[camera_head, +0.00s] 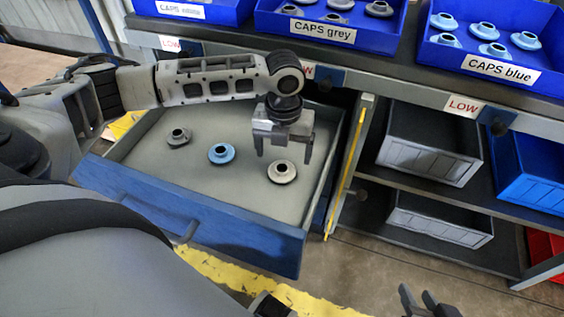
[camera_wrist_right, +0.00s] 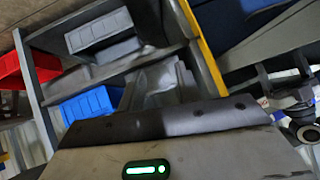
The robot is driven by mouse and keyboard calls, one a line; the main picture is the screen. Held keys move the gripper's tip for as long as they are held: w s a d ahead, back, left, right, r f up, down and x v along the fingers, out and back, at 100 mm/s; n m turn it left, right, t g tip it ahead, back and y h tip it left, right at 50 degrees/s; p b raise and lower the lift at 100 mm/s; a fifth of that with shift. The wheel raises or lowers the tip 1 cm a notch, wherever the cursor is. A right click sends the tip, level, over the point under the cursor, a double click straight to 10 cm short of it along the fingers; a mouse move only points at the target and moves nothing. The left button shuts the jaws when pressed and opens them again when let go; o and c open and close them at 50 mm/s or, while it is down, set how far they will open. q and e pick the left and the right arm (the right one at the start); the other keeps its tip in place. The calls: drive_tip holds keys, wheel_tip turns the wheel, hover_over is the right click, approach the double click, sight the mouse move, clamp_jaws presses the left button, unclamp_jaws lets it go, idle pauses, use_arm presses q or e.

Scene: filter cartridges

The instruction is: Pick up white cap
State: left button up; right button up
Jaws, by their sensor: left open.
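The white cap (camera_head: 282,171) lies on the floor of the pulled-out drawer (camera_head: 180,207), on its right side. It looks pale grey-white, with a dark hole in its raised middle. My left gripper (camera_head: 284,150) points down just above and behind the cap, with its fingers apart and nothing between them. A blue cap (camera_head: 221,153) and a grey cap (camera_head: 178,137) lie to the left in the same drawer. My right gripper (camera_head: 418,300) shows only in part at the bottom edge, away from the drawer, and its opening is unclear.
Blue bins stand on the shelf above, including the grey caps bin (camera_head: 310,30) and the blue caps bin (camera_head: 500,69). Grey bins (camera_head: 430,145) sit on shelves to the right. A yellow upright strip (camera_head: 347,170) borders the drawer's right side. The drawer floor between caps is clear.

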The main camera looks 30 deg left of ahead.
sight(282, 167)
use_arm(q)
drive_tip(key=shift+f, duration=0.5)
wheel_tip(282, 167, down, 4)
drive_tip(key=shift+s+a+r+b, duration=0.1)
drive_tip(key=shift+a+r+b, duration=0.05)
drive_tip(key=shift+b, duration=0.85)
drive_tip(key=shift+f, duration=0.25)
drive_tip(key=shift+c, duration=1.3)
drive_tip(key=c, duration=0.8)
use_arm(e)
drive_tip(key=shift+w+a+r+t+y, duration=0.15)
drive_tip(key=shift+a+r+t+y, duration=0.15)
drive_tip(key=shift+r+t, duration=0.25)
